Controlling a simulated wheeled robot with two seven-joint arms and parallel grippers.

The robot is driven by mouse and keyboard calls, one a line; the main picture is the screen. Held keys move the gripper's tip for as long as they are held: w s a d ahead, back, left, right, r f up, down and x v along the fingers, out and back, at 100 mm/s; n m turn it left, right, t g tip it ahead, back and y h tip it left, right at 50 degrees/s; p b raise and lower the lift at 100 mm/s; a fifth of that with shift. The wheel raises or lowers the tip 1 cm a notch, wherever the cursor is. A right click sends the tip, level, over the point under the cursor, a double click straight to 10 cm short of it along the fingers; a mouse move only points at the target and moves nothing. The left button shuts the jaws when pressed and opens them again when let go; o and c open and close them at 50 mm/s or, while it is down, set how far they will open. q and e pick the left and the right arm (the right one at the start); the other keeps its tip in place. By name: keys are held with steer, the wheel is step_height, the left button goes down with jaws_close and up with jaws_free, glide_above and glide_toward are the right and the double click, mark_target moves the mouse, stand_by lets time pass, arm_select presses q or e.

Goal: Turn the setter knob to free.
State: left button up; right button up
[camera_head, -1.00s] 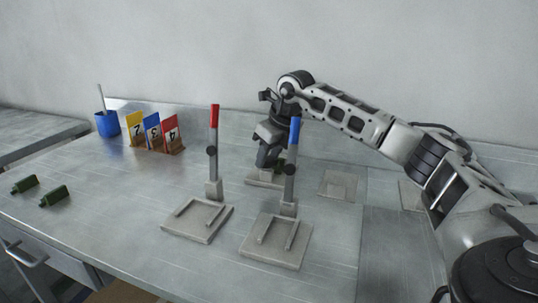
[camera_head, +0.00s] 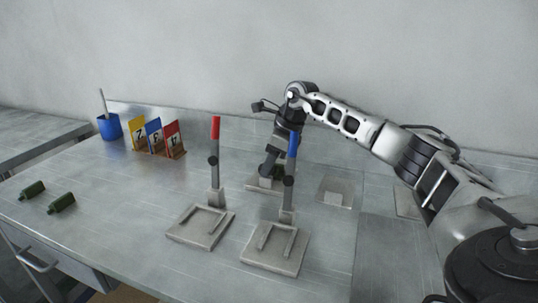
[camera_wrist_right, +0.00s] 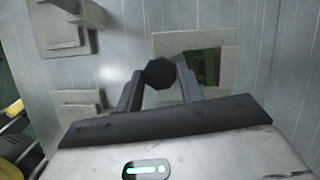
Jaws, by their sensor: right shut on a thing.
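The setter knob is a dark, many-sided knob (camera_wrist_right: 160,74) in the right wrist view. It sits between the fingertips of my right gripper (camera_wrist_right: 160,82), which is shut on it. The knob is by a grey square base plate (camera_wrist_right: 226,90) with a dark green piece (camera_wrist_right: 203,65) on it. In the head view my right gripper (camera_head: 268,172) reaches down behind the blue-handled lever (camera_head: 293,146), and its fingers hide the knob there. I cannot read any marking on the knob. My left gripper is not in view.
Numbered cards (camera_head: 154,136), a blue cup (camera_head: 109,127) and two green cylinders (camera_head: 61,203) are at the left. The table's front left is mostly clear.

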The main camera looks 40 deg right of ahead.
steer(key=n, duration=0.2)
steer(key=n+g+y+p, duration=0.1)
steer(key=n, duration=0.2)
steer(key=shift+w+d+r+n+g, duration=0.1)
steer(key=shift+w+n+g, duration=0.2)
steer(key=shift+g, duration=0.1)
steer(key=n+g, duration=0.1)
steer(key=n, duration=0.2)
steer(key=shift+w+y, duration=0.1)
steer(key=shift+y, duration=0.3)
steer(key=shift+n+g+b, duration=0.7)
steer(key=shift+n+b, duration=0.2)
steer(key=shift+n, duration=0.7)
steer(key=o, duration=1)
steer(key=shift+d, duration=0.1)
